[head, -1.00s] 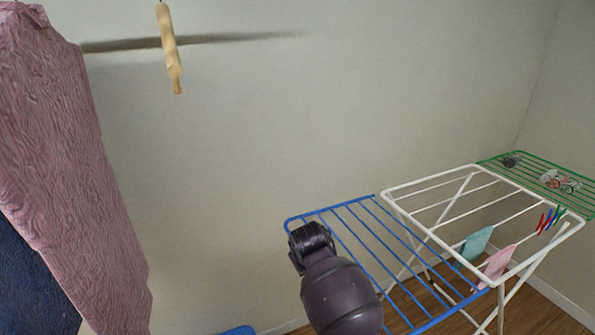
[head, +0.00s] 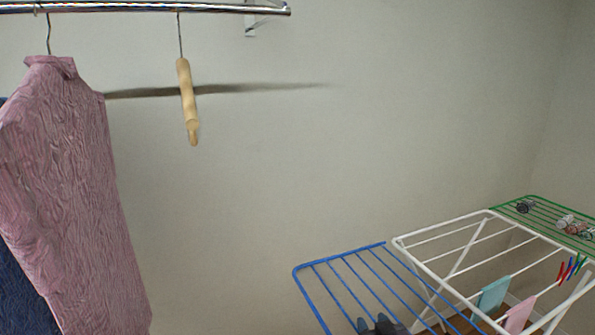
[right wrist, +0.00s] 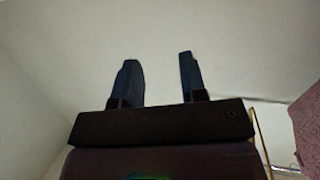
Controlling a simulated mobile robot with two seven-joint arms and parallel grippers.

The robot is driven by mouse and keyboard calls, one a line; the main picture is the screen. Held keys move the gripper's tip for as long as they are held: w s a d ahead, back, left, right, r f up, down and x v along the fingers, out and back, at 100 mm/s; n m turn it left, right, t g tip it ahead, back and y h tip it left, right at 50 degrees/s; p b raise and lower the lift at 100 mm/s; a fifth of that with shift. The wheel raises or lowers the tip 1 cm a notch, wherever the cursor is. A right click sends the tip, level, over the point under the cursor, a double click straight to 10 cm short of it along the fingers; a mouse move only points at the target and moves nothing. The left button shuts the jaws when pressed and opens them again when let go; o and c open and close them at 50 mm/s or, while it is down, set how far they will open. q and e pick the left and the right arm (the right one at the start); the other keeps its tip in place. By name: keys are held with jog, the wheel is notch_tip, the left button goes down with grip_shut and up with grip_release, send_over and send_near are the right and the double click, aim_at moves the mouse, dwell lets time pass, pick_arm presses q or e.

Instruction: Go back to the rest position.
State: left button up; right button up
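My right gripper shows at the bottom edge of the head view (head: 382,326), in front of the blue wing of the drying rack (head: 347,262); only its dark tip is in frame. In the right wrist view its two dark fingers (right wrist: 157,62) stand apart with nothing between them, so it is open and empty. Plain wall and ceiling fill most of the background there. My left gripper is in neither view.
A pink shirt (head: 75,190) hangs from a metal rail (head: 150,8) at left, a wooden rolling pin (head: 187,100) beside it. The rack's white middle (head: 440,238) holds small cloths and pegs; its green wing (head: 545,212) holds small items. The wall between is clear.

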jog(key=s+d+f+g, duration=0.1)
jog(key=s+d+f, duration=0.2)
jog(key=s+f, duration=0.2)
jog(key=s+d+f+m+g+h, duration=0.1)
jog(key=s+d+f, duration=0.3)
jog(key=s, duration=0.8)
jog(key=s+d+f+g+h, duration=0.1)
jog(key=s+d+f, duration=0.3)
jog(key=s+f, duration=0.2)
jog(key=s, duration=0.2)
jog(key=shift+s+d+g, duration=0.15)
jog(key=shift+s+g, duration=0.15)
jog(key=shift+s, duration=0.1)
jog(key=shift+f, duration=0.1)
